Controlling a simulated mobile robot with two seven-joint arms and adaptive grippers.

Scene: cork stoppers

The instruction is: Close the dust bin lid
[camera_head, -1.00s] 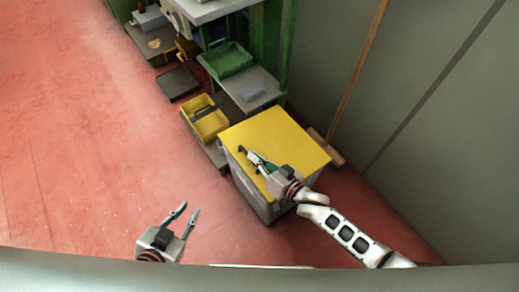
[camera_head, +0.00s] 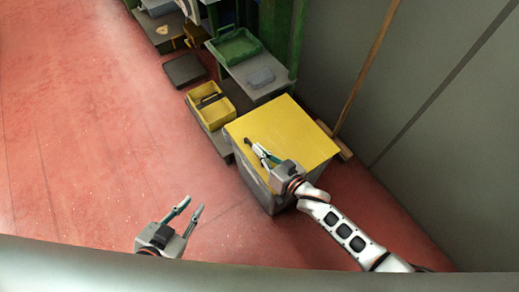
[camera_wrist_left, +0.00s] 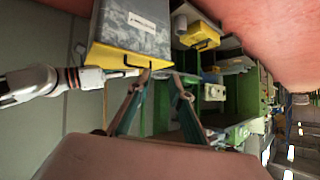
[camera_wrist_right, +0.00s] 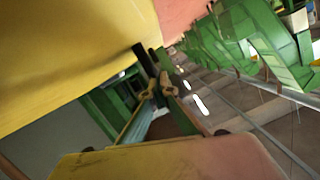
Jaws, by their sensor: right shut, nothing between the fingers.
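The dust bin (camera_head: 262,190) is a grey box with a flat yellow lid (camera_head: 290,125), which lies level across its top. The left wrist view shows the grey speckled body (camera_wrist_left: 130,28) with a white label, and the lid edge (camera_wrist_left: 120,57). My right gripper (camera_head: 257,150) is shut and empty, over the lid's near left part; whether it touches the lid is unclear. The right wrist view shows the yellow surface (camera_wrist_right: 70,45) close beside its fingers (camera_wrist_right: 155,80). My left gripper (camera_head: 191,208) is open and empty, over the floor left of the bin.
A yellow crate (camera_head: 190,105) stands just behind the bin's left side. A shelf with a green tray (camera_head: 218,48) is farther back. A wooden pole (camera_head: 368,65) leans by the grey wall (camera_head: 430,70). The red floor (camera_head: 90,140) at left is clear.

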